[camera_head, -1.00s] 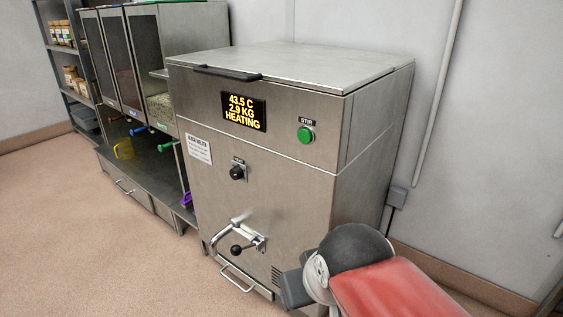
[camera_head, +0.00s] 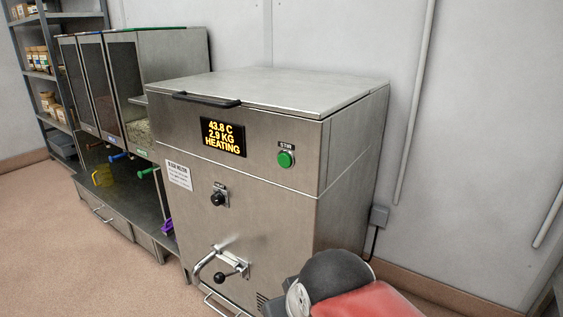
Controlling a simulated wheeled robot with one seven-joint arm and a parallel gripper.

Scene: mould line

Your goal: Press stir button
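The green round stir button (camera_head: 286,159) sits on the upper right of the front of a steel melter (camera_head: 165,125), under a small "STIR" label. The display (camera_head: 223,138) to its left reads 43.8 C, 2.9 KG, HEATING. Part of my arm, red and dark grey, shows at the bottom right, below and to the right of the button and apart from it. My gripper's fingers are not visible.
A black knob (camera_head: 219,197) and a lever tap (camera_head: 221,267) are lower on the melter front. Dispensers with coloured handles (camera_head: 117,157) stand on a cabinet at left. A shelf with jars (camera_head: 38,60) is behind them. Floor is clear at lower left.

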